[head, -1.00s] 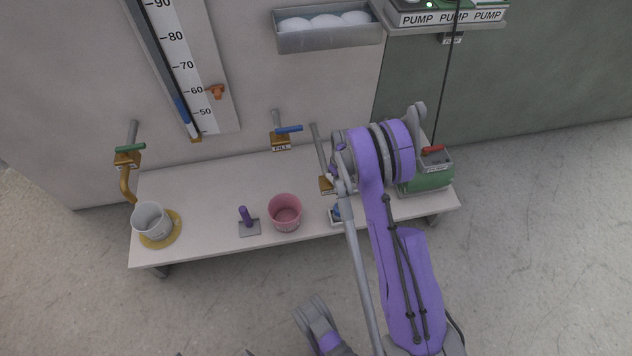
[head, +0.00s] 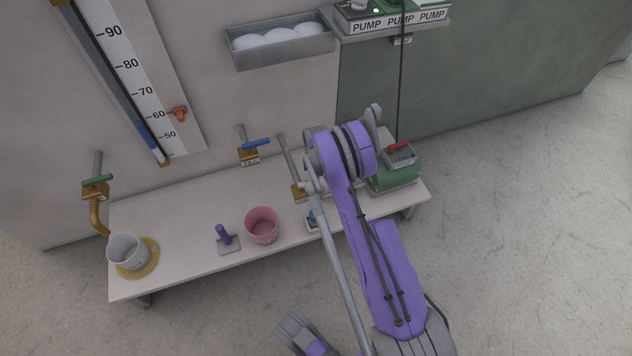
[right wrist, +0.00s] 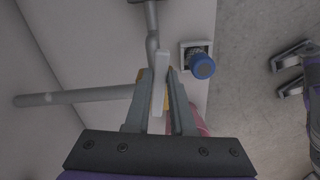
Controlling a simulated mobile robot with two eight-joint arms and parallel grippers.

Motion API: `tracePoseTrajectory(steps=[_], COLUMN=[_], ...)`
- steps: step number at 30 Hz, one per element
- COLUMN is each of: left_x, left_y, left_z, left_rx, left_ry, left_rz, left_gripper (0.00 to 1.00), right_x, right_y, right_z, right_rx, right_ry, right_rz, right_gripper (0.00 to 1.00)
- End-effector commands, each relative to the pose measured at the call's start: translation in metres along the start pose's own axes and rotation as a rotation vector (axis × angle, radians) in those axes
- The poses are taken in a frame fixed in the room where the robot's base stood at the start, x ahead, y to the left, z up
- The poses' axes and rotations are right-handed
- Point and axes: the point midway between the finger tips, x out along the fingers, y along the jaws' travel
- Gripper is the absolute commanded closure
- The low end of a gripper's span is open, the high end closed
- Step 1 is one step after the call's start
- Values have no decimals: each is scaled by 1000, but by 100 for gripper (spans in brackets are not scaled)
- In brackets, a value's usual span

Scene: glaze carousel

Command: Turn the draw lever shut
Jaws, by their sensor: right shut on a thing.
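In the right wrist view my right gripper (right wrist: 159,98) is shut on a pale, flat lever (right wrist: 161,68) below a grey pipe. Brass shows behind the fingers. In the head view my right arm hides this grip; beside it stands a brass tap (head: 298,191) on a grey pipe. No draw label is readable. A tap with a green lever (head: 97,181) stands at the left, and a blue lever (head: 257,143) sits on the tap marked FILL. My left gripper (head: 292,328) is at the bottom edge of the head view, empty, its fingers apart.
On the bench (head: 185,205) stand a white cup (head: 127,251) on a yellow disc, a purple-handled tool (head: 224,235), a pink bucket (head: 262,226) and a green pump (head: 395,175) with a red lever. A blue knob (right wrist: 203,66) in a small tray is right of my gripper.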

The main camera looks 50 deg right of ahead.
Motion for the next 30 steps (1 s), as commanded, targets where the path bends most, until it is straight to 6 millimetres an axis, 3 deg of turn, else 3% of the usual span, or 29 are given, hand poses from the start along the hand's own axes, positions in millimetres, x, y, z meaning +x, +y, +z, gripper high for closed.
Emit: tracePoseTrajectory(steps=[12, 29, 30], left_x=[-3, -4, -4], left_y=[0, 0, 0], left_z=[-1, -1, -1], left_rx=[0, 0, 0], left_ry=[1, 1, 1], left_rz=[0, 0, 0], left_gripper=[43, 43, 43], right_x=[0, 0, 0], right_y=[10, 12, 12], right_z=[-1, -2, -2], right_rx=[-186, -213, -213], right_ry=[0, 0, 0], right_rz=[1, 2, 2], right_gripper=[100, 100, 71])
